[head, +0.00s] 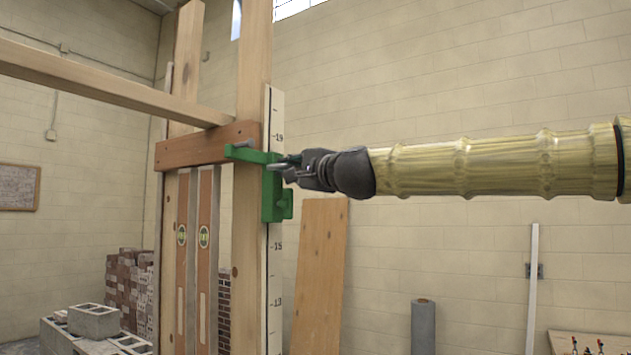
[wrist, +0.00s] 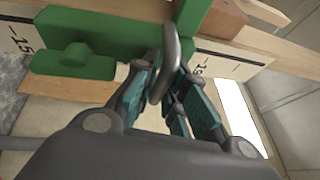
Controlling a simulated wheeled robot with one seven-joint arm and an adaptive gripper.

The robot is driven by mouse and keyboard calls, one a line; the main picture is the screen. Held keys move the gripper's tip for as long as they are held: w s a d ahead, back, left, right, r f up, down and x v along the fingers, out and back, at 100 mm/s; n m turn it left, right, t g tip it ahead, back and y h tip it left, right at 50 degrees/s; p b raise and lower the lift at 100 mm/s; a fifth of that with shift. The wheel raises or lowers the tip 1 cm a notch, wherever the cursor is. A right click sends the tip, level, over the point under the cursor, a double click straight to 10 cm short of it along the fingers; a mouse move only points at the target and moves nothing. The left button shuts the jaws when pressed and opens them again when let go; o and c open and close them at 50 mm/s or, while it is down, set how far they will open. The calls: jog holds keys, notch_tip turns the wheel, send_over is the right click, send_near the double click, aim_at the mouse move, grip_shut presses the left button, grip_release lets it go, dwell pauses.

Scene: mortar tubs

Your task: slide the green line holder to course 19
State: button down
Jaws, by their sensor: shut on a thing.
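The green line holder (head: 271,190) sits on the white marked strip (head: 274,100) fixed to an upright wooden post. Its top arm reaches left just below the 19 mark (head: 278,137), and its body covers the strip down to a little above the 15 mark (head: 277,246). My gripper (head: 285,165) comes from the right and is shut on the holder near its upper part. In the wrist view the holder (wrist: 85,62) lies between the 15 and 19 marks, with my gripper's fingers (wrist: 166,75) at its end toward 19. The fingers partly hide the grip.
A wooden crosspiece (head: 205,146) and a long beam (head: 100,82) meet the post at left. Two levels (head: 205,260) hang below the crosspiece. A plank (head: 318,270) leans on the wall under my arm. Concrete blocks (head: 93,320) stand lower left.

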notch_tip(320, 180, up, 5)
jog(key=shift+r+p, duration=0.2)
jog(key=shift+p, duration=0.75)
jog(key=c, duration=1.8)
grip_release()
jog(key=shift+f, duration=0.1)
jog(key=shift+o, duration=0.2)
jog(key=shift+w, duration=0.1)
jog(key=shift+f, duration=0.1)
